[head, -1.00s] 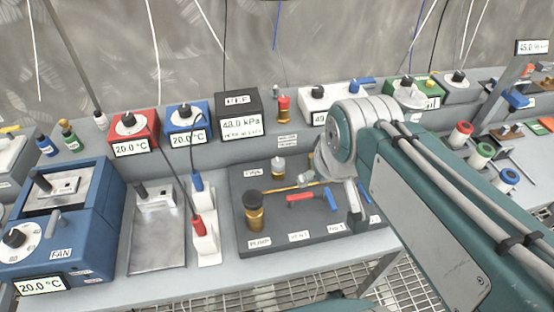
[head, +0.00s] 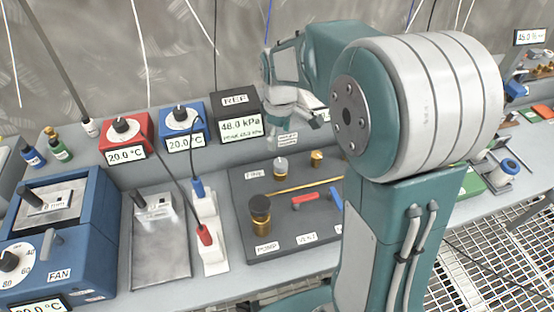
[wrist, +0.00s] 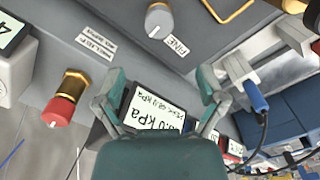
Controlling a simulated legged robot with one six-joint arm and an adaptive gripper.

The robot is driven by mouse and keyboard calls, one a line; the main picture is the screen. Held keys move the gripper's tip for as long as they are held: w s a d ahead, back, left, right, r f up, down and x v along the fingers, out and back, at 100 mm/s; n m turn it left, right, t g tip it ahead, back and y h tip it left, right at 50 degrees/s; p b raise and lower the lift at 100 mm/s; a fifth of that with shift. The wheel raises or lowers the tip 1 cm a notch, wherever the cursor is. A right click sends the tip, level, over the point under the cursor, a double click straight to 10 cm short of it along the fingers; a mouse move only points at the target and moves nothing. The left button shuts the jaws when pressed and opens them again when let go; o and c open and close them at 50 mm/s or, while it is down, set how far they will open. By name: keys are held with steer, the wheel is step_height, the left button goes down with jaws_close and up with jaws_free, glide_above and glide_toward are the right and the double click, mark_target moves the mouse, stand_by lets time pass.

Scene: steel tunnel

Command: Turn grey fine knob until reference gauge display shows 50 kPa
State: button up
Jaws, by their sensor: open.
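The grey fine knob (head: 281,167) stands upright on the dark panel (head: 300,236), beside its FINE label. It also shows at the top of the wrist view (wrist: 158,20), its pointer line visible. The black REF gauge box (head: 235,103) has a display (head: 240,127) that seems to read 48.0 kPa. My gripper (wrist: 160,80) is open and empty, apart from the knob. In the wrist view the upside-down display lies behind and between its fingers. In the head view the gripper hangs above and behind the knob, right of the gauge box.
A red-capped brass fitting (wrist: 62,105) stands beside the gripper. On the panel are a black-topped brass pump (head: 260,212), a red lever (head: 305,198) and a brass rod. White power strips (head: 208,230) with plugs stand left of the panel. My arm hides the panel's right side.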

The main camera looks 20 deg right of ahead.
mark_target(280, 162)
step_height(280, 162, down, 10)
steer(key=shift+s+d+f, duration=0.1)
steer(key=shift+f, duration=0.1)
steer(key=c, duration=1.1)
